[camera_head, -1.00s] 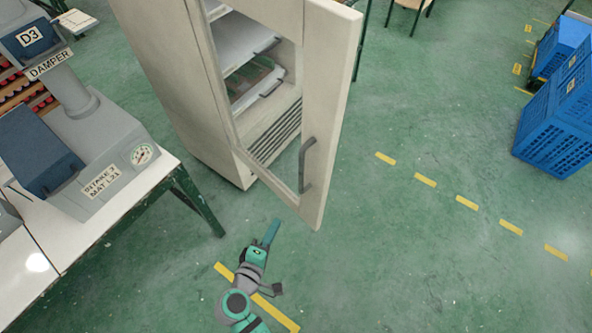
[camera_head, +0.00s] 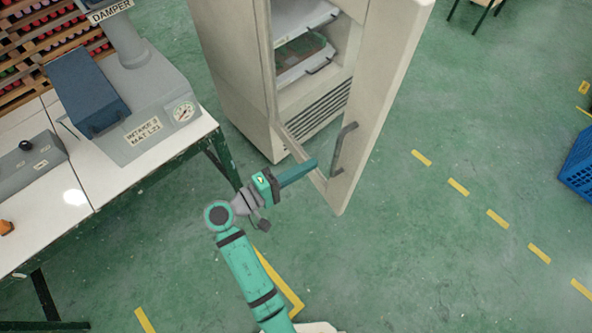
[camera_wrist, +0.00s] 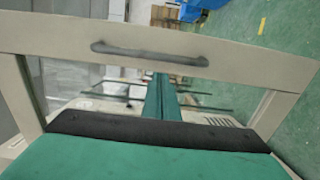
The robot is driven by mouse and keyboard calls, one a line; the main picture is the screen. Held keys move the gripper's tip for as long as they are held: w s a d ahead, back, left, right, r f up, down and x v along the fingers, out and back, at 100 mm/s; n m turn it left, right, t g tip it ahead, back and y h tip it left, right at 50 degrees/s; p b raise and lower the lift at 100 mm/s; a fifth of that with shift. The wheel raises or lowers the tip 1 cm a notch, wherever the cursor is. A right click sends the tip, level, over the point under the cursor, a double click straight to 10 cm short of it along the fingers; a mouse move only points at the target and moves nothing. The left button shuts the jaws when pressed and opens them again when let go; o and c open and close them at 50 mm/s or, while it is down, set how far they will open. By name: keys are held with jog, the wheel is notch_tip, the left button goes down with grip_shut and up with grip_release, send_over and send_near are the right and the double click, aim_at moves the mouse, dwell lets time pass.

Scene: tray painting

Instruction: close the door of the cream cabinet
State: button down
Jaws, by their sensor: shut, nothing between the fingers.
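The cream cabinet (camera_head: 232,75) stands at the top middle of the head view. Its glazed door (camera_head: 385,95) is swung wide open to the right, with a dark grey handle (camera_head: 343,147) on its frame. The handle also shows in the wrist view (camera_wrist: 150,54). My gripper (camera_head: 316,164) is shut and empty, its fingers pointing right, close to the lower part of the door frame. In the wrist view the shut fingers (camera_wrist: 161,98) point toward the door. I cannot tell whether they touch it.
Shelves with trays (camera_head: 305,60) show inside the cabinet. A white-topped table (camera_head: 165,148) with a grey intake machine (camera_head: 150,110) stands to the left. A blue crate (camera_head: 578,165) is at the right edge. The green floor between door and crate is clear.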

jog(key=x, duration=0.8)
jog(key=shift+w+d, duration=0.1)
